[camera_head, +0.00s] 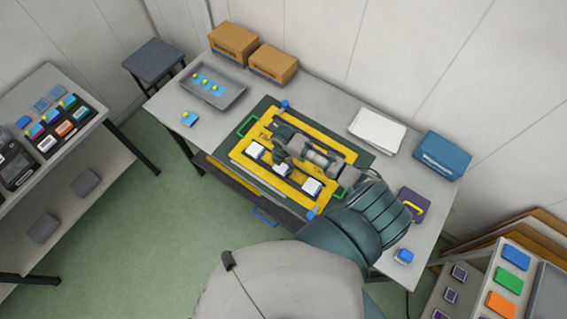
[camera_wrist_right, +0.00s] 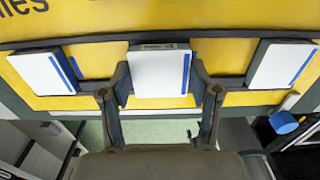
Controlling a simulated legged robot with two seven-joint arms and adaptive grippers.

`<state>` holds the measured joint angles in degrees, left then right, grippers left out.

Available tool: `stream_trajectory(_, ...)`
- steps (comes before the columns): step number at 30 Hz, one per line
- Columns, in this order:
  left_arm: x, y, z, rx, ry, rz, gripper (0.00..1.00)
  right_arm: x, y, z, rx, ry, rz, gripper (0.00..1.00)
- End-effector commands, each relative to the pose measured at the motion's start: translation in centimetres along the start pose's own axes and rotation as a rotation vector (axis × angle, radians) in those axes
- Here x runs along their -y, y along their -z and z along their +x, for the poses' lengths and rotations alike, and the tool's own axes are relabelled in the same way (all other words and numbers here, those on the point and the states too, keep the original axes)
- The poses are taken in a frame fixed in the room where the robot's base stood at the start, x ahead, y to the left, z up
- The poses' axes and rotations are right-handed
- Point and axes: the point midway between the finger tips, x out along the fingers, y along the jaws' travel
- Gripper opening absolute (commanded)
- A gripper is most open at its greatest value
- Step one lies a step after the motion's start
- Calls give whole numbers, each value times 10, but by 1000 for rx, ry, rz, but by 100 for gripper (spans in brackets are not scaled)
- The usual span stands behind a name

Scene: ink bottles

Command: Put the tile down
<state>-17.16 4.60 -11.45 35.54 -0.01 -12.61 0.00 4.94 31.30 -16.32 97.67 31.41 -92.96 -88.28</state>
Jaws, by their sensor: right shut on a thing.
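My right gripper (camera_head: 280,160) reaches over the yellow board (camera_head: 340,151) on the table. In the right wrist view its two fingers (camera_wrist_right: 160,76) are shut on the sides of the middle white tile (camera_wrist_right: 158,65), which has a blue stripe near its right edge. In the head view this tile (camera_head: 281,171) is partly hidden by the gripper. A similar white tile (camera_wrist_right: 43,72) sits to its left and another (camera_wrist_right: 283,66) to its right, both in the board's front row. Whether the held tile touches the board I cannot tell. My left gripper is not in view.
A grey tray (camera_head: 231,98) with small blue and yellow pieces stands at the back left. Two cardboard boxes (camera_head: 233,42), a white stack (camera_head: 377,131) and a blue box (camera_head: 442,156) line the wall side. A purple item (camera_head: 413,205) lies on the right.

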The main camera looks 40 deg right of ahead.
Motion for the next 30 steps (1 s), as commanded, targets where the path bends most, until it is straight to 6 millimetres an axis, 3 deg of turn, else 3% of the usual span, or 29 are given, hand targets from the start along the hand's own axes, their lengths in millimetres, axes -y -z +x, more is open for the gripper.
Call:
stream_trajectory(13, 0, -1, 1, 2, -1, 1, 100, 0, -2, 11, 0, 0, 0, 24)
stream_trajectory(14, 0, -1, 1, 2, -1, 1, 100, 0, -2, 11, 0, 0, 0, 69)
stream_trajectory(16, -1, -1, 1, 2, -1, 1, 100, 0, -2, 10, 0, 0, 0, 87)
stream_trajectory(26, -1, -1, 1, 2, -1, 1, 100, 0, -1, 9, -1, 0, 0, 87)
stream_trajectory(30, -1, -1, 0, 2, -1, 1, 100, 0, -1, -3, -1, -3, 0, 87)
